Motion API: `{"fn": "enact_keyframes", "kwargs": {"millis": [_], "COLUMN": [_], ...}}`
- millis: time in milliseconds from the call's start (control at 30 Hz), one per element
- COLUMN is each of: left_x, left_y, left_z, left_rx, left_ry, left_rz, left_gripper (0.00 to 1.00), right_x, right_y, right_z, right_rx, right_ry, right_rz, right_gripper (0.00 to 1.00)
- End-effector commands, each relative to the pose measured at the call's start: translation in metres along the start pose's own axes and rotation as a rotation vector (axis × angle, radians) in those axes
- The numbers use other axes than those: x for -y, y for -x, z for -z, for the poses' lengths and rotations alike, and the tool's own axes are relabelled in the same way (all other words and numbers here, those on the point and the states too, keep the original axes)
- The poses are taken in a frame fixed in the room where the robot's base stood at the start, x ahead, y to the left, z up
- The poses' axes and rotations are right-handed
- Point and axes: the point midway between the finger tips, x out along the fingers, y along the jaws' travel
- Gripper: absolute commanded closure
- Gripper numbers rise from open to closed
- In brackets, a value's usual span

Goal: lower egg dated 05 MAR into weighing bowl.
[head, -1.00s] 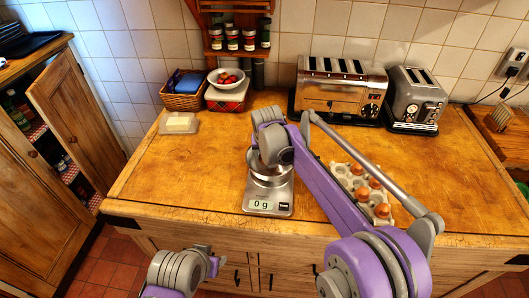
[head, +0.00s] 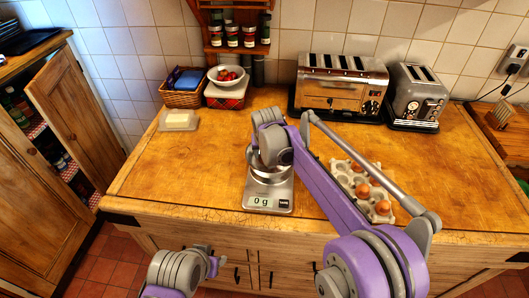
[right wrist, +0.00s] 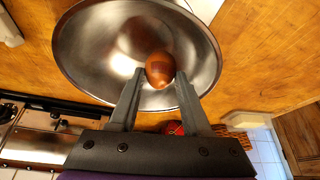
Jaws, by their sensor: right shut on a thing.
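The brown egg (right wrist: 160,69) is between the fingertips of my right gripper (right wrist: 160,74), which is shut on it. In the right wrist view the steel weighing bowl (right wrist: 90,50) lies behind the egg; whether the egg touches it I cannot tell. No date is readable on the egg. In the head view the bowl (head: 270,176) sits on the scale (head: 268,198), which reads 0 g, and my right arm hides the gripper and egg. My left gripper (head: 214,262) is low at the front, its fingers unclear.
An egg carton (head: 401,216) with brown eggs stands right of the scale, partly behind my right arm. Two toasters (head: 340,88) (head: 417,97) stand at the back right. A butter dish (head: 179,120), basket (head: 182,98) and bowl of red items (head: 226,84) are at the back left. The counter's left side is clear.

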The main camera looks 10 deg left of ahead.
Motion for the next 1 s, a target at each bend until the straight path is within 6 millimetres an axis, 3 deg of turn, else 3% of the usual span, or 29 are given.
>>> {"fn": "enact_keyframes", "kwargs": {"millis": [1000], "left_x": [0.0], "left_y": [-0.007], "left_z": [-0.008], "left_rx": [0.007], "left_ry": [0.0], "left_rz": [0.0], "left_gripper": [0.5], "right_x": [0.0], "right_y": [-0.015], "right_z": [-0.007], "right_rx": [0.0], "right_ry": [0.0], "right_rz": [0.0], "right_gripper": [0.71]}}
